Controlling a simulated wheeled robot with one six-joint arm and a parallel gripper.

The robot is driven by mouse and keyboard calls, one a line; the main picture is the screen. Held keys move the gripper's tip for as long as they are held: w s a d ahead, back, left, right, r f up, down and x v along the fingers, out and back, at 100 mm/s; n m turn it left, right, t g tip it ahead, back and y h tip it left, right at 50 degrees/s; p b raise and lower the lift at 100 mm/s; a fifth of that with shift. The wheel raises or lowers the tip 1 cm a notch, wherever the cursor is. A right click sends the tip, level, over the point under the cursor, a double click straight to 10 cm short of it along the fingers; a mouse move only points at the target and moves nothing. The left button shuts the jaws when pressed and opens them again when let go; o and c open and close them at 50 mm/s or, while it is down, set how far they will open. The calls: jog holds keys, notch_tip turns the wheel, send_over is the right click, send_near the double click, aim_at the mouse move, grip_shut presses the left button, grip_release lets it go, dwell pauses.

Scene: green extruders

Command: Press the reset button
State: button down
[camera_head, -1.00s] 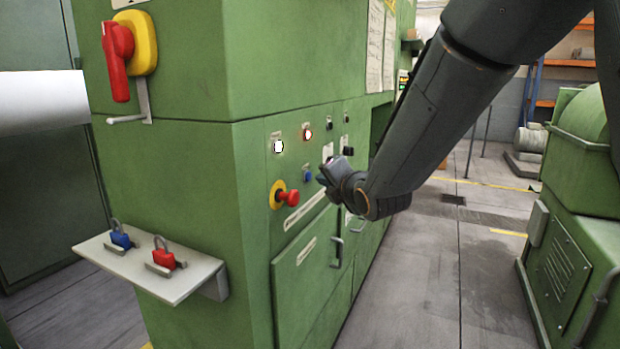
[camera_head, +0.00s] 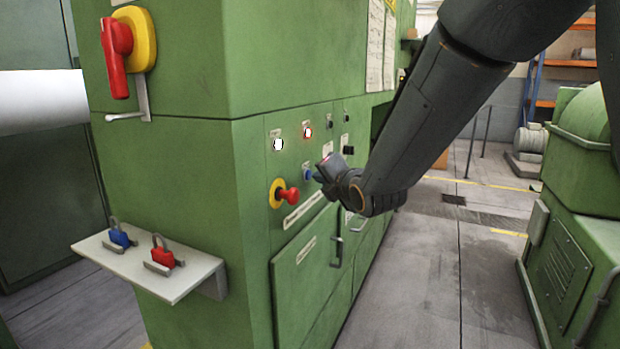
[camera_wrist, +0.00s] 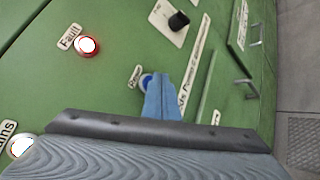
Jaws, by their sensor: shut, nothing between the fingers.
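The blue reset button (camera_head: 308,174) sits on the green panel, below the lit red lamp. In the wrist view the blue reset button (camera_wrist: 146,82) shows next to a small label that seems to read "Reset", partly covered by my fingers. My gripper (camera_head: 318,177) is just in front of the panel at the button, its fingers closed and empty. In the wrist view my gripper (camera_wrist: 162,80) has its fingertips over the right side of the button. I cannot tell whether they touch it.
A red "Fault" lamp (camera_head: 308,133) and a white lamp (camera_head: 278,144) are lit on the panel. A red emergency stop (camera_head: 288,195) is below. A shelf (camera_head: 195,277) with two padlocks juts out at left. A black knob (camera_wrist: 179,20) is near my fingers.

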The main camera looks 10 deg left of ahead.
jog(key=shift+w+a, duration=0.1)
jog(key=shift+a, duration=0.25)
dwell(0.7)
dwell(0.4)
jog(key=shift+s+d+b, duration=0.3)
jog(key=shift+d, duration=0.4)
jog(key=d, duration=0.1)
jog(key=s+d, duration=0.1)
jog(key=d, duration=0.2)
jog(key=shift+s+d, duration=0.35)
jog(key=shift+d, duration=0.05)
dwell(0.4)
